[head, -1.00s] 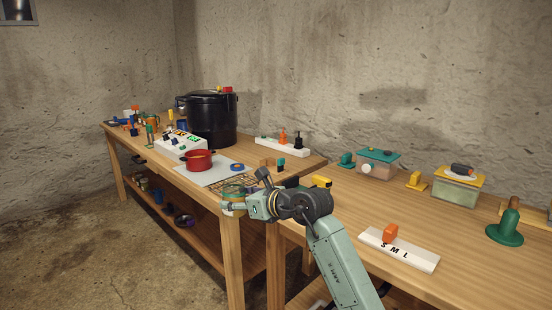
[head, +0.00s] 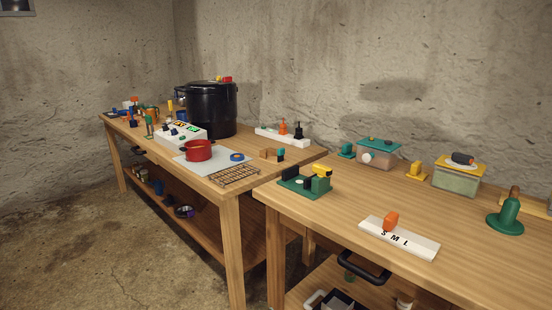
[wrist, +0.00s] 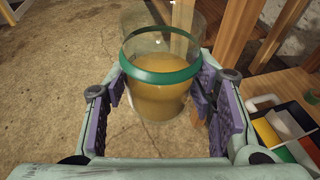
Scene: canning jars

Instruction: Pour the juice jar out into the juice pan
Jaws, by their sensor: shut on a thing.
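The juice jar (wrist: 160,98) is clear glass with a green band and holds orange-brown juice. It shows only in the wrist view. My gripper (wrist: 162,78) is shut around it, one purple-padded finger on each side. The jar looks upright, with its juice in the lower part. It is over the concrete floor, beside the wooden bench legs. A small red pan (head: 198,151), which I take for the juice pan, sits on a pale mat on the far bench in the head view. My gripper does not show in the head view.
A large black pot (head: 210,112) stands behind the red pan. A wire rack (head: 235,176) lies near the far bench's front corner. A white control box (head: 181,135) is left of the pan. The near bench holds a green fixture (head: 305,184) and a lettered white board (head: 398,238).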

